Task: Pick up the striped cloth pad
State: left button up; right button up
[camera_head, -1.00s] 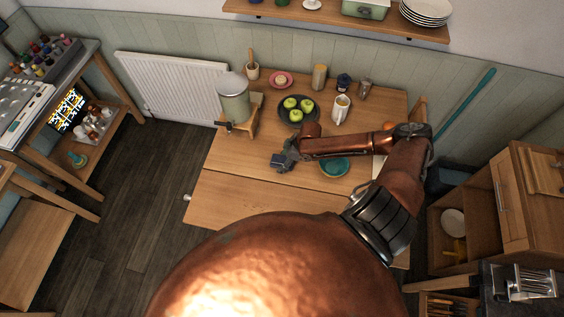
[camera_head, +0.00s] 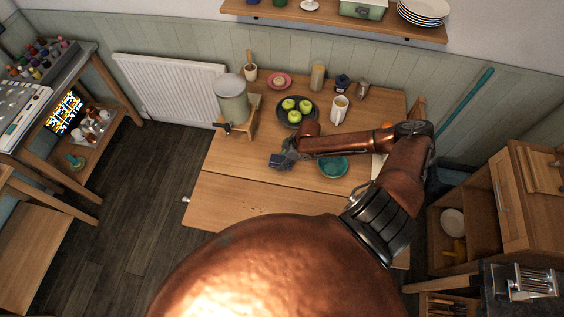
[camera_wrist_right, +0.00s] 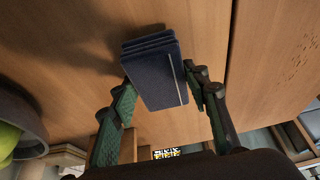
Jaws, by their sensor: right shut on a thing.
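The striped cloth pad (camera_wrist_right: 152,82) is a dark navy folded block with a thin pale stripe, seen in the right wrist view between my fingers. My right gripper (camera_wrist_right: 163,88) is shut on it, one green-padded finger on each side. In the head view the right gripper (camera_head: 287,157) and the small dark pad (camera_head: 280,163) are over the middle of the wooden table. I cannot tell how far the pad is above the tabletop. My left gripper is not in view.
On the wooden table (camera_head: 235,203), a teal bowl (camera_head: 333,168) is right of the gripper, beneath my forearm. The table's front left is clear.

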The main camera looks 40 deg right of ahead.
jog(key=s+a+r, duration=0.9)
jog(key=a+r, duration=0.1)
jog(key=r, duration=0.2)
jog(key=shift+s+r, duration=0.15)
jog(key=shift+s, duration=0.2)
